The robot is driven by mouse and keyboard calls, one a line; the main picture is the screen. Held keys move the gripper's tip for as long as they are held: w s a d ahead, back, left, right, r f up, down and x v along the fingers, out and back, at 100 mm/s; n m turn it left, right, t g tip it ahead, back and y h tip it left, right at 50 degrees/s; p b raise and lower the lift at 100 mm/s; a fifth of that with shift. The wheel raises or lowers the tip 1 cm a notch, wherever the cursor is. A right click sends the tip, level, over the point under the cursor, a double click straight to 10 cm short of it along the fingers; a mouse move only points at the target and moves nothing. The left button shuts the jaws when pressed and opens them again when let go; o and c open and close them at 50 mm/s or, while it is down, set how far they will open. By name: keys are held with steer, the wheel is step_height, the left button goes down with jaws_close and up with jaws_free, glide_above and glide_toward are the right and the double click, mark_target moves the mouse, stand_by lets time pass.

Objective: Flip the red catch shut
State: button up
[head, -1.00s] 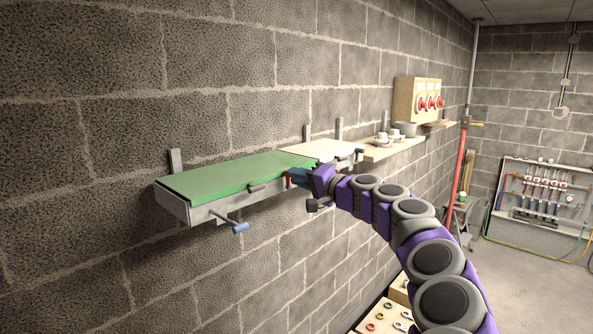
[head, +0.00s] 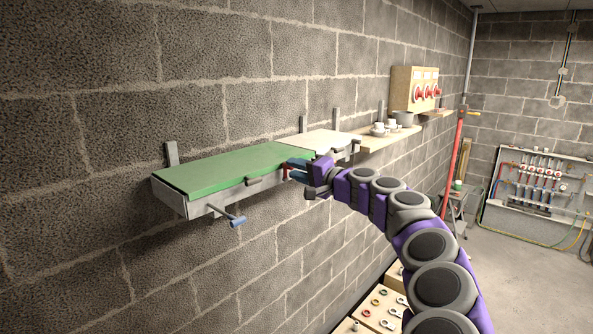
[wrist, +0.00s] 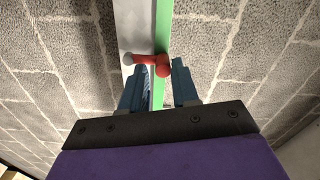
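The red catch (wrist: 148,60) shows in the wrist view as a short arm with a round knob, lying across the edge of the green lid and the grey box front. My gripper (wrist: 158,66) is open, with its two blue fingers apart. The knob lies between the fingertips or just beyond them; I cannot tell whether either finger touches it. In the head view my gripper (head: 295,169) is at the right front of the green lid (head: 230,168), which lies flat on a grey box (head: 171,198). The fingers mostly hide the catch there.
A blue-ended handle (head: 237,221) sticks out below the box front. A dark grip (head: 266,180) sits on the lid's front edge. A shelf with cups (head: 384,130) and a box with red knobs (head: 415,88) stand farther along the wall.

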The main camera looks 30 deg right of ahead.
steer(key=shift+o, duration=1.1)
steer(key=shift+s+d, duration=0.1)
steer(key=shift+d, duration=0.15)
steer(key=shift+a, duration=0.1)
steer(key=b+v, duration=0.1)
steer(key=v, duration=1.6)
steer(key=shift+b, duration=0.3)
steer(key=shift+s+d, duration=0.1)
steer(key=shift+d, duration=0.15)
